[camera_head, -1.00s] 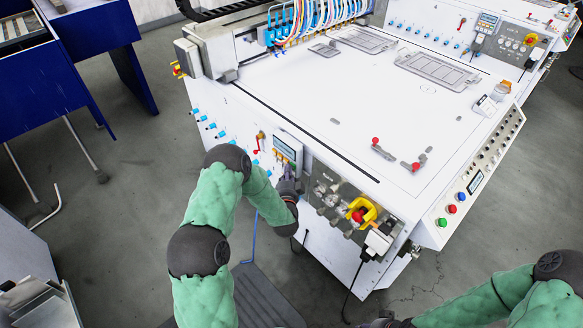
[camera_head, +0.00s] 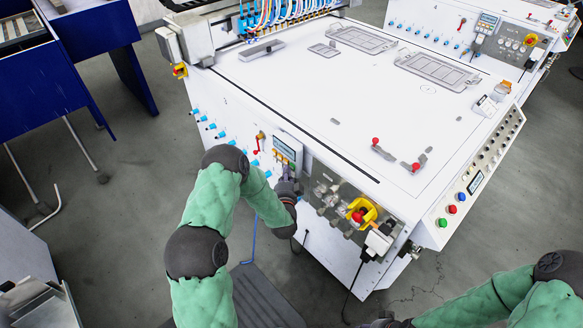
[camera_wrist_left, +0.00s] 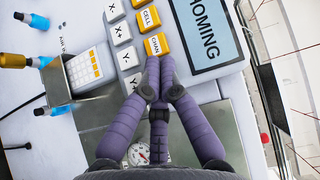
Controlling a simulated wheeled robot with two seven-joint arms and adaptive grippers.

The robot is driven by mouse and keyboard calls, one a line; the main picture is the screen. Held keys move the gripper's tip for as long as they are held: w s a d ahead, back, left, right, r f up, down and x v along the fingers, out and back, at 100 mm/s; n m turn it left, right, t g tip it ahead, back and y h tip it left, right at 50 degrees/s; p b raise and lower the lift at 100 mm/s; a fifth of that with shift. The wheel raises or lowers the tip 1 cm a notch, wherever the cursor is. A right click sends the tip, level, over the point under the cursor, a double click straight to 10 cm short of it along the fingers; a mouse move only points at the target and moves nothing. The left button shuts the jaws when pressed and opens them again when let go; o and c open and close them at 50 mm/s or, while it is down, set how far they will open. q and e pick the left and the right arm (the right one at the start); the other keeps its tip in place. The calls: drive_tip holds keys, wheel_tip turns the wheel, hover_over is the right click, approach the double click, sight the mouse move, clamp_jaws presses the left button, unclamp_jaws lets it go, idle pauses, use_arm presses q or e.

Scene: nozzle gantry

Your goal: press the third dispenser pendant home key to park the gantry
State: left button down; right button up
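The third dispenser's pendant (camera_head: 287,150) is a pale box with a screen and yellow keys on the side of the near white machine. In the left wrist view its screen (camera_wrist_left: 205,35) reads HOMING, beside yellow keys including CELL and CHAN and white X and Y jog keys. My left gripper (camera_wrist_left: 154,72) has its purple fingertips together, empty, at the lower edge of the CHAN key (camera_wrist_left: 156,45). I cannot tell whether they touch it. It also shows just below the pendant in the head view (camera_head: 287,178). My right arm's dark end is cut off at the bottom edge, its fingers out of view.
The gantry with blue nozzles (camera_head: 285,18) stands at the back of the white machine bed (camera_head: 300,85). A yellow-and-red stop knob (camera_head: 361,212) sits right of the pendant. Blue fittings (camera_head: 211,126) project from the machine side. Another similar machine stands behind.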

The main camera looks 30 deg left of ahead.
use_arm(q)
drive_tip(key=shift+s+a, duration=0.1)
drive_tip(key=shift+s, duration=0.2)
drive_tip(key=s, duration=0.1)
drive_tip(key=s+a, duration=0.1)
drive_tip(key=s, duration=0.2)
drive_tip(key=shift+s+a, duration=0.4)
idle(0.7)
drive_tip(key=s+d+f+n+g+h, duration=0.3)
drive_tip(key=s+d+f+n+h, duration=0.1)
drive_tip(key=d+f, duration=0.35)
drive_tip(key=s+d+f+n+g+h, duration=0.35)
drive_tip(key=d+f, duration=0.25)
drive_tip(key=d, duration=0.3)
drive_tip(key=s+d+f+n+g+h, duration=0.1)
drive_tip(key=s+d+n+g, duration=0.1)
drive_tip(key=s, duration=0.4)
drive_tip(key=s+d+f+n+g+h, duration=0.1)
drive_tip(key=s+d+n+g+h, duration=0.1)
drive_tip(key=s, duration=0.5)
drive_tip(key=s+d+f+n+g+h+p, duration=0.1)
drive_tip(key=s+d+n+g, duration=0.2)
drive_tip(key=s+d+g, duration=0.2)
drive_tip(key=shift+s+d, duration=0.85)
drive_tip(key=shift+s, duration=0.35)
